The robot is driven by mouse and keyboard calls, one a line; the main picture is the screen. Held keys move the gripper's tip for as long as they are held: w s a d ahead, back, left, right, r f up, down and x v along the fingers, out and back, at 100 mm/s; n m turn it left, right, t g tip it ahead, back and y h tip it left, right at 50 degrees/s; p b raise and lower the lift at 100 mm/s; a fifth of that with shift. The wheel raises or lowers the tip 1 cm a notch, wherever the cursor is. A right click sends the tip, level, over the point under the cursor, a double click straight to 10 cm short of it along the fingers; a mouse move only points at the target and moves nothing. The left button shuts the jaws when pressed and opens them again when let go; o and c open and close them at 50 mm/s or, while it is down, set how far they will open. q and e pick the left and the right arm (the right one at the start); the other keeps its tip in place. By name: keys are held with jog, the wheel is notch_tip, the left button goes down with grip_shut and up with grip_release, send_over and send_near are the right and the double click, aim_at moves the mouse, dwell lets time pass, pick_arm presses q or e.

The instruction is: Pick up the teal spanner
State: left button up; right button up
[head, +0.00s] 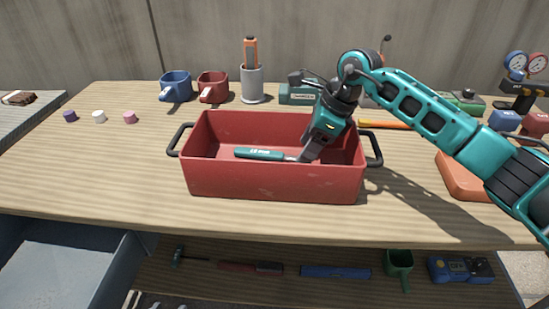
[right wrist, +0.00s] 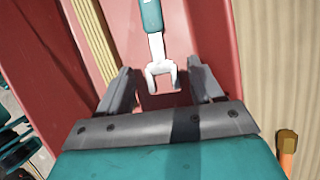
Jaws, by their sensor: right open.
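The teal spanner (head: 262,154) lies inside the red crate (head: 275,183), its teal handle to the left and its metal end to the right. My right gripper (head: 308,156) reaches down into the crate at the spanner's right end. In the right wrist view, my right gripper (right wrist: 160,88) is open. The spanner's open metal jaw (right wrist: 162,75) is between its two fingers, with a gap on each side. The teal handle (right wrist: 151,15) runs away toward the top edge. My left gripper is not in view.
The crate's walls and black side handles (head: 374,150) surround the gripper closely. Behind stand a blue mug (head: 176,86), a red mug (head: 213,87) and a grey holder (head: 252,86). An orange-handled tool (head: 385,125) lies behind the crate. The table in front-left is clear.

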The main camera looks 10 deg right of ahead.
jog(key=shift+x, duration=0.95)
jog(key=shift+r, duration=0.1)
grip_shut()
